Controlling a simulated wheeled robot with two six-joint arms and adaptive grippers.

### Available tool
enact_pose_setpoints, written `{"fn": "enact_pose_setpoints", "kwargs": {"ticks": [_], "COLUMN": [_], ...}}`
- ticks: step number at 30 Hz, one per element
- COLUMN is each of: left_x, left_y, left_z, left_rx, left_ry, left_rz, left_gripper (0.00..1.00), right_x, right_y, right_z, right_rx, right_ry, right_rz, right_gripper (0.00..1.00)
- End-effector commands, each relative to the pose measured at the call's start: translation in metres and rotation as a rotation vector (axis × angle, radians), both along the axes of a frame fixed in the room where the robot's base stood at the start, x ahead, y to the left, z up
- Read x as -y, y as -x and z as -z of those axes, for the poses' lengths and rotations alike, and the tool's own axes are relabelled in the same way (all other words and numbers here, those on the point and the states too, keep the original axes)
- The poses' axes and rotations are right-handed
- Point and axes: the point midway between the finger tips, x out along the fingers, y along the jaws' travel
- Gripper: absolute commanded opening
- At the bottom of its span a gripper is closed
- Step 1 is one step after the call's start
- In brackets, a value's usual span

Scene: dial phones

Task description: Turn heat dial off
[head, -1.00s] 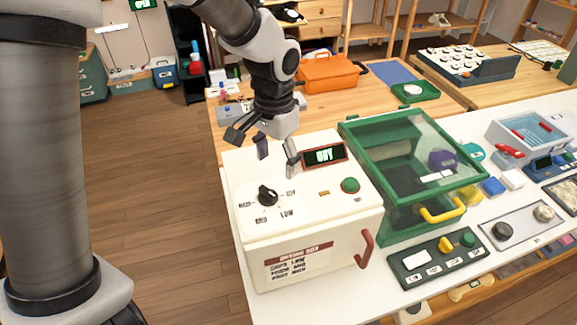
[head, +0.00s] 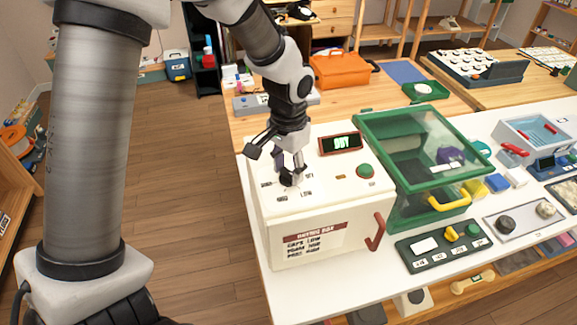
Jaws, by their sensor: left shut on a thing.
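The white box (head: 340,215) stands on the near left part of the white table. Its top carries the black heat dial (head: 289,181), with small printed marks around it. My left gripper (head: 290,171) reaches down from above and is shut on the dial. The fingers partly hide the dial, so I cannot tell which mark its pointer faces. My right gripper is not in view.
The box also has a small lit display (head: 341,143), a green button (head: 365,171) and a red handle (head: 376,231). A green clear-lidded case (head: 432,175) stands close on its right. A green switch panel (head: 443,246) lies in front of that case.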

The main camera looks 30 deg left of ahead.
Motion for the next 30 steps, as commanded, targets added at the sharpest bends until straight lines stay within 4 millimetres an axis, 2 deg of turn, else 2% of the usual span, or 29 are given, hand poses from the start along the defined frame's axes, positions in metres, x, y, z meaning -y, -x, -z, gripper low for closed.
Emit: {"fn": "enact_pose_setpoints", "kwargs": {"ticks": [7,14,30], "left_x": [0.000,0.000,0.000], "left_y": [0.000,-0.001,-0.001], "left_z": [0.001,0.000,0.000], "left_rx": [0.002,0.003,0.003], "left_ry": [0.000,0.000,-0.001], "left_rz": [-0.020,-0.110,-0.575], "left_gripper": [0.11,0.11,0.11], "right_x": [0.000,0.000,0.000], "right_y": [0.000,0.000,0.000], "right_z": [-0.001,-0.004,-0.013], "right_rx": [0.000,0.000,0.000], "right_ry": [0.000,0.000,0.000], "right_rz": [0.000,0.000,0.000], "right_gripper": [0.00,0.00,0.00]}}
